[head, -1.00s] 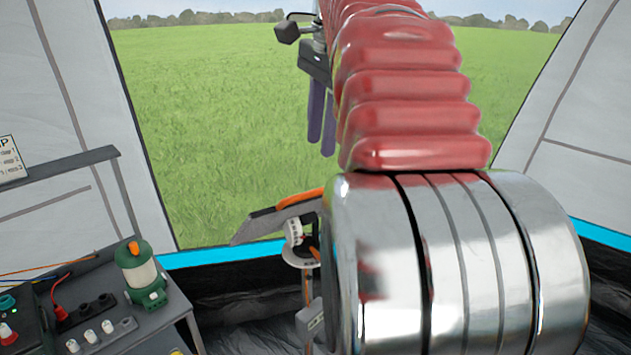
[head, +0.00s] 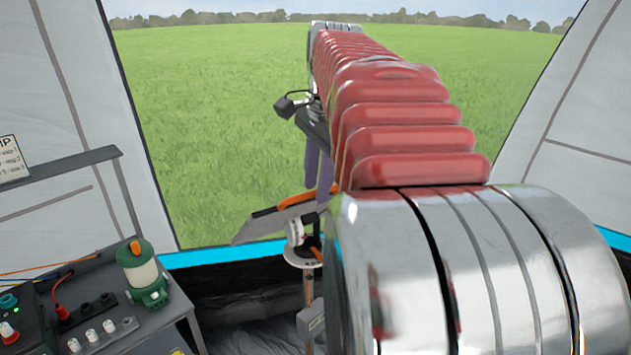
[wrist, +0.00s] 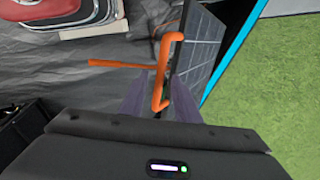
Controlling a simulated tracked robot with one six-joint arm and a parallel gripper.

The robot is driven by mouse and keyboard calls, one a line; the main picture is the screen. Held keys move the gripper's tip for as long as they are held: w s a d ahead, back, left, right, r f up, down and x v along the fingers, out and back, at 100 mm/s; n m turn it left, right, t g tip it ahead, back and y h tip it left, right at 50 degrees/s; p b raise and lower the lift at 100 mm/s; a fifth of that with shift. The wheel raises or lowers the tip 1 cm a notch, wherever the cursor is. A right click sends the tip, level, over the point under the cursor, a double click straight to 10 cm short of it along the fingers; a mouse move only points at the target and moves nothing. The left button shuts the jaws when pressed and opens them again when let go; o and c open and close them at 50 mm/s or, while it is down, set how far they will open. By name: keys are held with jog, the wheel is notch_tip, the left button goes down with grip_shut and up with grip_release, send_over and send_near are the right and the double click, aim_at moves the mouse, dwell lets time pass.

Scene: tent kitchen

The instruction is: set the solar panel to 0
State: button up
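The solar panel (head: 282,219) is a dark, tilted plate with an orange edge, seen nearly edge-on left of my arm in the head view. A white round part (head: 297,232) sits on its stand just below. In the wrist view the panel's gridded face (wrist: 203,45) is right of centre, with an orange handle (wrist: 164,75) at its near side. My gripper (head: 318,184) has two purple fingers pointing down, close above the panel. In the wrist view my gripper (wrist: 160,85) is open, its fingers either side of the handle in the picture; contact cannot be told.
A grey bench (head: 165,325) with a green lantern-like device (head: 141,275) and sockets stands at the lower left. Tent walls (head: 60,120) flank the opening onto grass (head: 220,120).

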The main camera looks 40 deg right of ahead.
grip_shut()
dwell(0.3)
dwell(0.4)
